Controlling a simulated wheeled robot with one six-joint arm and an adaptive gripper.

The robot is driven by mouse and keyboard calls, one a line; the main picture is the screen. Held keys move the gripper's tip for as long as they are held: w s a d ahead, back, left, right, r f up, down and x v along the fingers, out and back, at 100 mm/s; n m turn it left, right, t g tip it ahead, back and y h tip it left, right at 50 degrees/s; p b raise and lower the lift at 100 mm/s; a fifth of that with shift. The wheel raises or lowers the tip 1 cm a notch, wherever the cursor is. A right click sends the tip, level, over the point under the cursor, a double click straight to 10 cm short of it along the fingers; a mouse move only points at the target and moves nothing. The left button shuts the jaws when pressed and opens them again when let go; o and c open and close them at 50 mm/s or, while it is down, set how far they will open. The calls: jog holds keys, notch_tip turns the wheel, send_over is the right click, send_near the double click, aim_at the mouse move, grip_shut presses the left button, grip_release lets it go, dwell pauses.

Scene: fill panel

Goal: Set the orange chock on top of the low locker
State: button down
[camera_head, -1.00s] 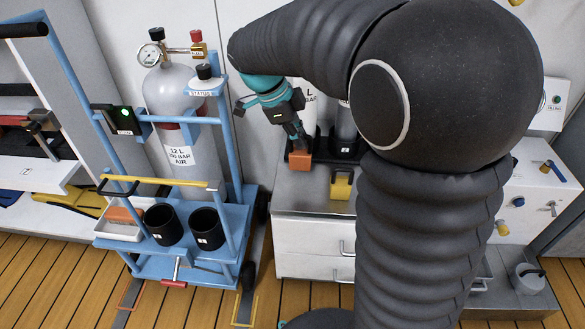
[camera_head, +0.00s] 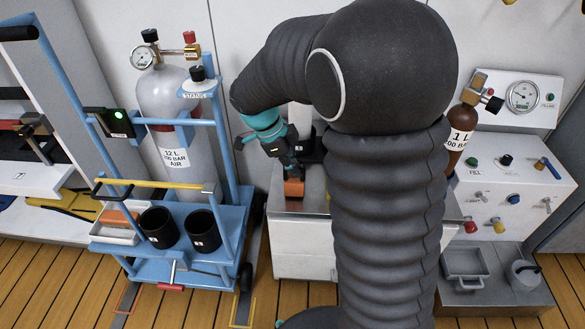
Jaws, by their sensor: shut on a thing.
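The orange chock (camera_head: 294,188) is a small block at the tips of my gripper (camera_head: 292,174), which is shut on it. The gripper points down over the left part of the low locker. The low locker (camera_head: 302,236) has a grey metal top and pale drawer fronts. The chock is at or just above the locker top; I cannot tell whether it touches. My own arm hides the locker's right part.
A blue trolley (camera_head: 215,221) with a grey cylinder (camera_head: 167,100), black cups and a tray stands close on the left. Dark holders (camera_head: 312,146) stand behind the gripper. A fill panel (camera_head: 515,185) and brown bottle (camera_head: 461,133) are at right.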

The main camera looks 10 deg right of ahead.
jog(key=shift+f, duration=0.25)
jog(key=shift+f, duration=0.15)
jog(key=c, duration=1.2)
grip_release()
jog(key=v, duration=0.7)
jog(key=shift+s+d+r+n+t+y+p, duration=0.1)
jog(key=shift+s+d+r+n+t+y, duration=0.8)
jog(key=shift+s+n, duration=2.75)
jog(key=shift+s+d+r+n+t+y+p, duration=0.1)
jog(key=shift+s+d+r+n+t+y, duration=0.8)
jog(key=shift+s+n, duration=2.7)
jog(key=shift+s+d+r+n+t+y+p, duration=0.15)
jog(key=shift+s+r+n+t+y, duration=0.75)
jog(key=shift+s+n, duration=2.7)
